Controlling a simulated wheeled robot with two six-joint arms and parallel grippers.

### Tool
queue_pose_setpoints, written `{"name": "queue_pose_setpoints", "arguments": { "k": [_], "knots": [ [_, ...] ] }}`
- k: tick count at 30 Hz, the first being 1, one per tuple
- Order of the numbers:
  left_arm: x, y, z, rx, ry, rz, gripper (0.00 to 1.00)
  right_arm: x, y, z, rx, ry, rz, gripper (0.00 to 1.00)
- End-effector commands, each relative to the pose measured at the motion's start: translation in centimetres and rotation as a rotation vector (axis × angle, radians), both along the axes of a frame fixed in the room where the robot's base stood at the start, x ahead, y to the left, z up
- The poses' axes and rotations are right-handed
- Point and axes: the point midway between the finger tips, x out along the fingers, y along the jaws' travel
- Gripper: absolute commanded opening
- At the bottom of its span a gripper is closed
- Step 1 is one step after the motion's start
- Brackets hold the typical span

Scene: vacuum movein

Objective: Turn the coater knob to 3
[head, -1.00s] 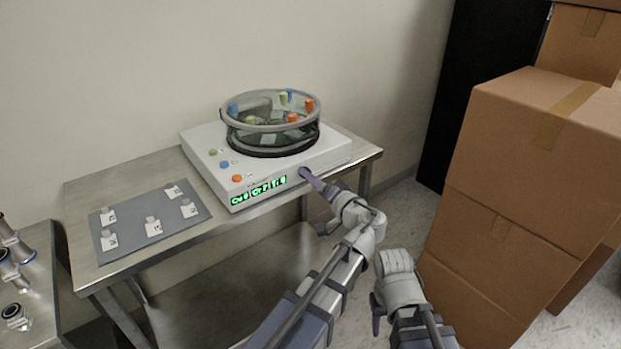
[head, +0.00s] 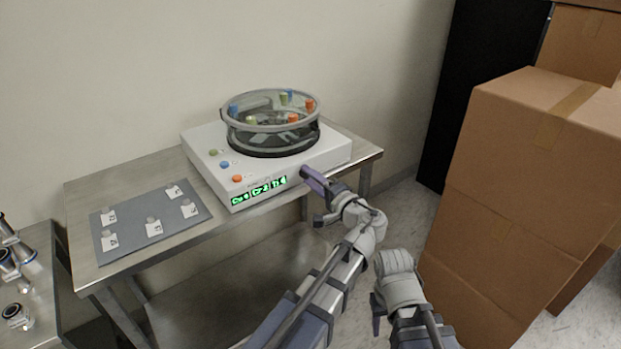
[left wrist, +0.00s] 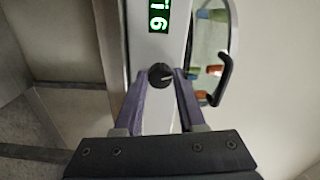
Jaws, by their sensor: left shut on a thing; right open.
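The coater (head: 272,174) is a white box with a round glass-walled bowl (head: 270,132) on top and a green lit display (head: 259,190) on its front. The knob (left wrist: 160,76) is small, round and black with a pale mark, seen in the left wrist view. My left gripper (left wrist: 162,80) is shut on the knob, one purple finger on each side. In the head view the left gripper (head: 306,172) covers the knob at the right of the display. The display's end reads about 6 in the left wrist view. My right gripper (head: 377,312) is open and empty, low in front of the table.
The coater stands on a steel table (head: 90,196). A grey mat (head: 130,228) with several labelled pieces lies left of it. Metal fittings (head: 15,262) sit on a lower surface at far left. Stacked cardboard boxes (head: 530,190) stand close on the right.

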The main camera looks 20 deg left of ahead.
Motion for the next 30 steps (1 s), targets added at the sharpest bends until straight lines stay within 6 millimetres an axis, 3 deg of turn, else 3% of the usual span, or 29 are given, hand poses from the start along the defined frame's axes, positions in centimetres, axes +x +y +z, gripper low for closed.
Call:
{"name": "queue_pose_setpoints", "arguments": {
  "k": [9, 10, 18, 30],
  "knots": [
    [-0.02, -0.04, -0.05, -0.002, 0.001, 0.0, 0.0, 0.0, 0.0, -0.01, 0.0, 0.0, 0.0, 0.5],
    [-0.02, -0.04, -0.05, -0.002, 0.0, 0.0, 0.4, 0.0, 0.0, -0.01, 0.0, 0.0, 0.0, 0.5],
    [-0.01, -0.02, -0.03, -0.001, 0.0, 0.0, 0.69, 0.0, 0.0, -0.01, 0.0, 0.0, 0.0, 0.5],
    [-0.24, 0.1, -0.02, -0.001, -0.001, 0.0, 0.69, 0.0, 0.0, -0.01, 0.0, 0.0, 0.0, 0.5]
  ]
}}
